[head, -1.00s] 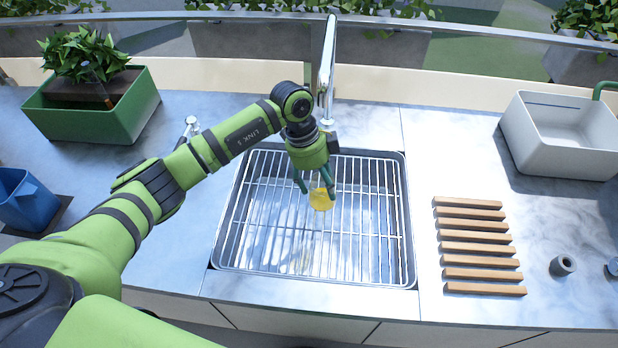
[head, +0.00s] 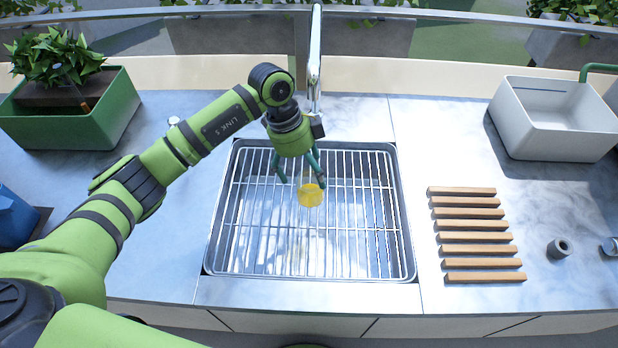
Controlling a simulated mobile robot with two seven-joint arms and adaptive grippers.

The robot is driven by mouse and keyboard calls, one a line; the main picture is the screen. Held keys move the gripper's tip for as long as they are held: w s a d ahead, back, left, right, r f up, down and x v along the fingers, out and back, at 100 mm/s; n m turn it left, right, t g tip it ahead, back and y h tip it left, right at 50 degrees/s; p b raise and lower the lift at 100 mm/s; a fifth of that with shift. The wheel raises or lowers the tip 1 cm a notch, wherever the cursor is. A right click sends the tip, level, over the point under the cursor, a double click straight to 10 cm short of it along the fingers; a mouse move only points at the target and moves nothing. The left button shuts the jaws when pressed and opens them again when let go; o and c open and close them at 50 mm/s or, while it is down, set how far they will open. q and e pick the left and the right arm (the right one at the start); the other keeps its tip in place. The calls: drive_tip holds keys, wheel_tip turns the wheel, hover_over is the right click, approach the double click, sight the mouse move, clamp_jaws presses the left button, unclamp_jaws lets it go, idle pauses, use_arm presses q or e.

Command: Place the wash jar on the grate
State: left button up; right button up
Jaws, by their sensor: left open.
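The wash jar (head: 310,195) is a small clear vessel with yellow contents. It stands upright on or just over the metal grate (head: 262,225), near the middle of the sink; I cannot tell whether it touches the bars. My left gripper (head: 300,182) comes down from above with its teal fingers spread around the jar's upper part. The fingers are open, and I cannot tell whether one still touches the jar. My right gripper is not in view.
The tap (head: 315,60) rises right behind my left wrist. A slatted wooden rack (head: 470,225) and a grey ring (head: 559,247) lie to the right. A white basin (head: 550,125) stands at the back right, a green planter (head: 75,120) at the left, a blue container (head: 15,215) at the left edge.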

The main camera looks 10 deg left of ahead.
use_arm(q)
drive_tip(key=b+v, duration=0.2)
drive_tip(key=v, duration=0.7)
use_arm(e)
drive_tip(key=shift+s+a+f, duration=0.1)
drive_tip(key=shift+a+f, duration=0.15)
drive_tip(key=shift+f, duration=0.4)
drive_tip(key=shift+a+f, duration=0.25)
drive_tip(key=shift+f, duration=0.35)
use_arm(q)
drive_tip(key=shift+a, duration=0.1)
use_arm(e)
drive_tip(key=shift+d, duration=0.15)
use_arm(q)
drive_tip(key=shift+a, duration=0.1)
